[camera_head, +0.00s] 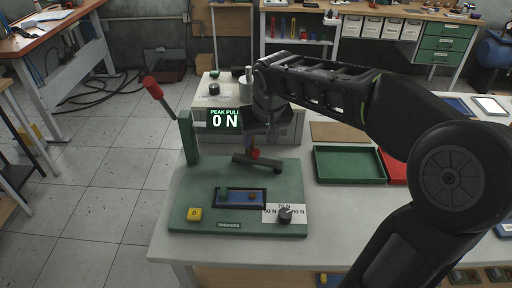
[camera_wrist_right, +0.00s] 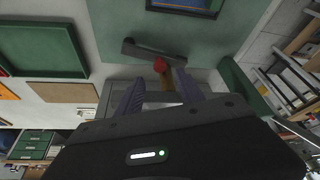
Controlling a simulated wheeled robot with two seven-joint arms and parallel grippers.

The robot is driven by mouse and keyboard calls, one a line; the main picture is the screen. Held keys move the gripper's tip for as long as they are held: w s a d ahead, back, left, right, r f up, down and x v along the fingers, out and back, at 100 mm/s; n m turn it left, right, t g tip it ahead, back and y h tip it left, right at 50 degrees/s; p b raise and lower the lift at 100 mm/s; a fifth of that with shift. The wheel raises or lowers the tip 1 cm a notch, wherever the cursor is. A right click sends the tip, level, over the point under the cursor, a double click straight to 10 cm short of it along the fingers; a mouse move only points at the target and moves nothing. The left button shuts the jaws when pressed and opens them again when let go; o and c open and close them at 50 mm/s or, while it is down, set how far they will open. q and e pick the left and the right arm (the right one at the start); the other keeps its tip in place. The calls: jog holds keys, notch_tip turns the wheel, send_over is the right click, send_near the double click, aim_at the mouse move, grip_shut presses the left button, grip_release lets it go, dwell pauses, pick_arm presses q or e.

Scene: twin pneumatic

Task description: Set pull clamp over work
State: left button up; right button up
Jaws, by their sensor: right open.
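The pull clamp (camera_head: 270,166) appears as a dark bar with a red knob (camera_head: 254,154), behind a dark-framed recess (camera_head: 236,205) on the green fixture plate (camera_head: 185,213). The recess holds a small green piece (camera_head: 223,193) and a brown piece (camera_head: 253,195), probably the work. My right gripper (camera_head: 258,138) is over the red knob. In the right wrist view the open fingers of my right gripper (camera_wrist_right: 161,88) stand either side of the knob's stem, with the red knob (camera_wrist_right: 160,65) near the tips and the dark bar (camera_wrist_right: 150,49) just beyond. Contact cannot be told. My left gripper is not in view.
A red-handled lever (camera_head: 153,88) rises at the plate's left beside a green post (camera_head: 188,138). The gauge display (camera_head: 225,119) reads 0 N. A green tray (camera_head: 348,165) lies to the right.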

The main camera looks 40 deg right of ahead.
aim_at(256, 151)
jog(key=x, duration=0.6)
jog(key=shift+p, duration=0.3)
jog(key=shift+c, duration=0.4)
grip_shut()
dwell(0.6)
